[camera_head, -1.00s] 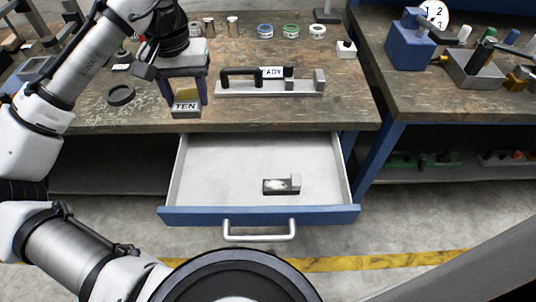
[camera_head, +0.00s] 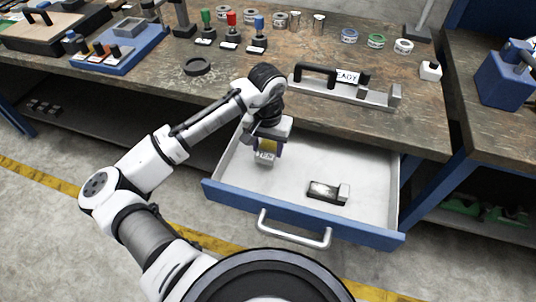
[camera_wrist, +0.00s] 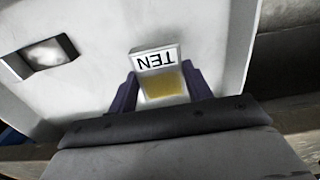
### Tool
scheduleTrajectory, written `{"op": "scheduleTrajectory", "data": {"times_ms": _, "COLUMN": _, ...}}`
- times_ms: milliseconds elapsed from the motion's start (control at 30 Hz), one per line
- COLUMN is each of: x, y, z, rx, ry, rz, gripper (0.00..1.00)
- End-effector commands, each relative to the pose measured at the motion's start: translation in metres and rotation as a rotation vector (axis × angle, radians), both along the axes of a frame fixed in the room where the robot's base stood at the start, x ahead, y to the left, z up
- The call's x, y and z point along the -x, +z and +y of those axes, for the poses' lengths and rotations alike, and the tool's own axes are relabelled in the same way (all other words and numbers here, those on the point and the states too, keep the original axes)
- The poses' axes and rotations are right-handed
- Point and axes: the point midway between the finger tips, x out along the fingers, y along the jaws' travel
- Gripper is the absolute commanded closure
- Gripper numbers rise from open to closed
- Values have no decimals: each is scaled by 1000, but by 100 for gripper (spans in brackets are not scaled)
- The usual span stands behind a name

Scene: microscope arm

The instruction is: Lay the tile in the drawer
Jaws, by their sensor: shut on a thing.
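The tile (camera_head: 265,157), a small block with a white "TEN" label and a yellowish face, is held in my gripper (camera_head: 266,150). In the wrist view the tile (camera_wrist: 158,70) sits between the two purple fingers of my gripper (camera_wrist: 161,88), which are shut on it. The blue-fronted drawer (camera_head: 300,213) is pulled open, with a pale inside. My gripper and the tile are over the left part of the drawer. I cannot tell whether the tile touches the drawer floor.
A small dark-and-grey block (camera_head: 328,191) lies in the drawer to the right of the tile; it also shows in the wrist view (camera_wrist: 45,54). The drawer floor between them is clear. The workbench (camera_head: 240,72) edge overhangs the drawer's back, with a fixture (camera_head: 345,90) near it.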

Motion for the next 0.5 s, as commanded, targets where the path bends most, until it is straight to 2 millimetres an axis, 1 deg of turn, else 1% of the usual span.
{"op": "scheduleTrajectory", "data": {"times_ms": 233, "x": 0, "y": -15, "z": 0, "rx": 0, "ry": 0, "rz": -1, "gripper": 93}}
{"op": "scheduleTrajectory", "data": {"times_ms": 400, "x": 0, "y": -38, "z": 0, "rx": 0, "ry": 0, "rz": 1, "gripper": 93}}
{"op": "scheduleTrajectory", "data": {"times_ms": 500, "x": 0, "y": -45, "z": 0, "rx": 0, "ry": 0, "rz": -2, "gripper": 93}}
